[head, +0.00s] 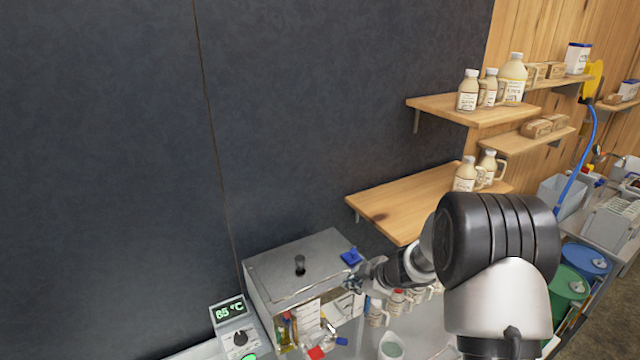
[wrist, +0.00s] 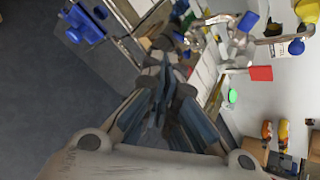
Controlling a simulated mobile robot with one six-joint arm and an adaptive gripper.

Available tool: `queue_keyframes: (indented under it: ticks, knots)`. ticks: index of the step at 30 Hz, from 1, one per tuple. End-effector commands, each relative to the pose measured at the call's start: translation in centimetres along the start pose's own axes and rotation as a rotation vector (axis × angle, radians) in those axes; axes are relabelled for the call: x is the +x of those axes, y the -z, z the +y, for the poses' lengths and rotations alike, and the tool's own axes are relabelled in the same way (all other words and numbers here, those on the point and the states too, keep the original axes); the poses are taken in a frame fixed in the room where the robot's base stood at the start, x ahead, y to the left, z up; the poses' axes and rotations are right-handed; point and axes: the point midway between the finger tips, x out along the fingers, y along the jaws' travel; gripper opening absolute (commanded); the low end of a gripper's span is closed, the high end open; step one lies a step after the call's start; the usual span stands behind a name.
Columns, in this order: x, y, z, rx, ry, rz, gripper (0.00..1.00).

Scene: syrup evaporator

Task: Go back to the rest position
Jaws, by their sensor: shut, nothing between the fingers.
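My gripper (head: 356,281) is at the front right corner of the steel evaporator box (head: 292,262) in the head view, close to a blue handle (head: 351,257) on its top. In the wrist view my gripper (wrist: 168,75) points away with its fingers together and nothing between them. A blue part (wrist: 82,24) shows at the upper left there. Whether the fingertips touch the box cannot be told.
A temperature display (head: 229,311) reads 65 °C left of the box. A wooden shelf (head: 400,205) with syrup bottles is above and right of it. Small bottles (head: 376,312) and a white cup (head: 391,347) stand below my arm. The dark wall at left is clear.

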Motion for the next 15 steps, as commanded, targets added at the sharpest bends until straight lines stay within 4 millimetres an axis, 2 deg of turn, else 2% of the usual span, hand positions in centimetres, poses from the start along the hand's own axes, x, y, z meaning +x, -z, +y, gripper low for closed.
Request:
queue_keyframes:
  ticks: [1, 3, 7, 11, 14, 15]
  knots:
    - [-1.3, 0.0, 1.7, 0.029, -0.095, -0.034, 0.00]
    - [-4.0, -0.1, 3.8, 0.086, -0.213, -0.086, 0.00]
    - [-9.5, -1.0, 5.3, 0.216, -0.396, -0.182, 0.00]
    - [-15.0, -2.6, 3.8, 0.375, -0.527, -0.271, 0.00]
    - [-18.6, -4.2, 0.7, 0.513, -0.589, -0.328, 0.00]
    - [-19.8, -4.8, -1.0, 0.569, -0.603, -0.348, 0.00]
